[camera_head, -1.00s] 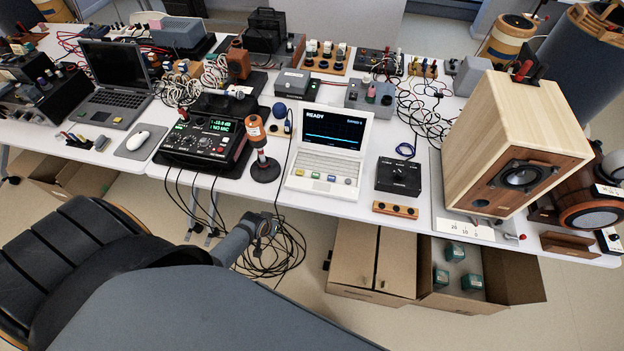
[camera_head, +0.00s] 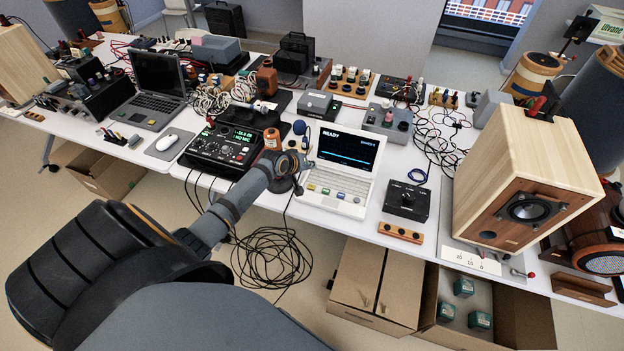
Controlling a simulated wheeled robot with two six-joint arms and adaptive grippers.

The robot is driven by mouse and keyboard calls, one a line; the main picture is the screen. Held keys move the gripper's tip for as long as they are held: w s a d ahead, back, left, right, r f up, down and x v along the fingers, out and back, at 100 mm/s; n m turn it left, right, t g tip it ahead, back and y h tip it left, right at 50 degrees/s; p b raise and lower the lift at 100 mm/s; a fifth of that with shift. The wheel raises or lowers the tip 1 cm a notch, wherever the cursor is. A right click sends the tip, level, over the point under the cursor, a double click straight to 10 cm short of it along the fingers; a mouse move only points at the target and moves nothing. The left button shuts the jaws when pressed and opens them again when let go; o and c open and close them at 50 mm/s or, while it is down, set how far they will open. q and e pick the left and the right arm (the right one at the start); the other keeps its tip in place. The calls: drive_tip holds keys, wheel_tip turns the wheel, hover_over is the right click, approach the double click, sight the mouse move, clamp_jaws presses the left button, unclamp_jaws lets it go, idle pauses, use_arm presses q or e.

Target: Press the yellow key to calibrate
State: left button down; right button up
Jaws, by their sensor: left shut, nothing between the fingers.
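The white analyzer (camera_head: 350,160) stands on the table with its dark screen reading READY. A row of small coloured keys (camera_head: 333,193) runs along its front part. My left gripper (camera_head: 296,161) is shut and empty, just left of the analyzer's screen and keys in the picture. Whether it touches anything cannot be told. It partly hides the orange-banded microphone (camera_head: 272,138) and its stand. My right gripper is not in view.
A black meter unit (camera_head: 222,147) with a green display stands left of the analyzer. A black knob box (camera_head: 407,200) and a large wooden speaker (camera_head: 522,180) stand to its right. Loose cables hang below the table's front edge.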

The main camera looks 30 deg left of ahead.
sight(310, 188)
use_arm(q)
wheel_tip(310, 188, down, 8)
drive_tip(key=b, duration=0.8)
drive_tip(key=shift+a+f, duration=0.15)
drive_tip(key=shift+f, duration=0.1)
drive_tip(key=shift+f+b, duration=0.35)
drive_tip(key=shift+b, duration=0.05)
drive_tip(key=shift+f, duration=0.1)
idle(0.7)
drive_tip(key=shift+f, duration=0.3)
